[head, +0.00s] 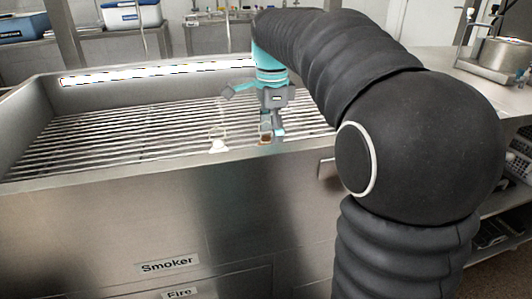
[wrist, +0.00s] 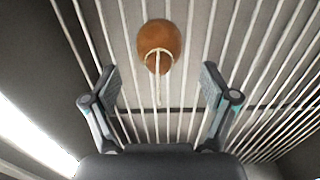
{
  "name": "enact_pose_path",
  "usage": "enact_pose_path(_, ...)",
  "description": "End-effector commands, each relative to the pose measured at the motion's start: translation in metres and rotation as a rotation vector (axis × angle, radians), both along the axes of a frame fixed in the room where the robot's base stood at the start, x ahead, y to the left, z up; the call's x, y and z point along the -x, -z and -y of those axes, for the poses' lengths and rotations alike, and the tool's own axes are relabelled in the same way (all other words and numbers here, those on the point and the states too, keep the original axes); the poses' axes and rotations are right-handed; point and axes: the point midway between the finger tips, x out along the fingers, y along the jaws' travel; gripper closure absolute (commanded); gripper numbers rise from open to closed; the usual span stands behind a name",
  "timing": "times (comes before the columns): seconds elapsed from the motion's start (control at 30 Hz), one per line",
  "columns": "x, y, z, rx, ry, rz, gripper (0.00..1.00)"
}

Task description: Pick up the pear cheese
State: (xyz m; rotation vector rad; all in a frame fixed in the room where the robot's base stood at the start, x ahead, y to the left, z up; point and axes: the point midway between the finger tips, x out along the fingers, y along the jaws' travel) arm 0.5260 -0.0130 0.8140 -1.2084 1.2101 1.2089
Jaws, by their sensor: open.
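The pear cheese (wrist: 159,40) is a brown, rounded body with a pale string tied at its narrow end, lying on the metal rack bars in the wrist view. In the head view a small brown thing that looks like it (head: 265,134) is at the rack's front edge, partly hidden by a finger. My gripper (wrist: 158,86) is open and empty, its two fingers spread wide. The cheese shows beyond the fingertips, roughly centred between them, and no contact is visible. In the head view my gripper (head: 253,112) is low over the rack.
A small whitish thing (head: 219,144) is at the rack's front edge, left of my gripper. The smoker's metal walls (head: 100,190) surround the rack (head: 110,135). The rack's left part is clear. A pot (head: 505,56) stands on the right counter.

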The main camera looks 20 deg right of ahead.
Motion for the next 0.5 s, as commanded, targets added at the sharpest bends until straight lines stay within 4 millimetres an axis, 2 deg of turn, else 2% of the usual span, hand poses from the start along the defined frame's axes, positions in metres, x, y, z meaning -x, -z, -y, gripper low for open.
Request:
enact_pose_path(0.1,0.001,0.018,-0.002,0.000,-0.001,-0.003,0.15)
enact_pose_path(0.2,0.001,0.026,-0.002,0.000,-0.001,-0.001,0.15)
enact_pose_path(0.5,0.001,0.029,-0.002,0.000,-0.001,0.000,0.15)
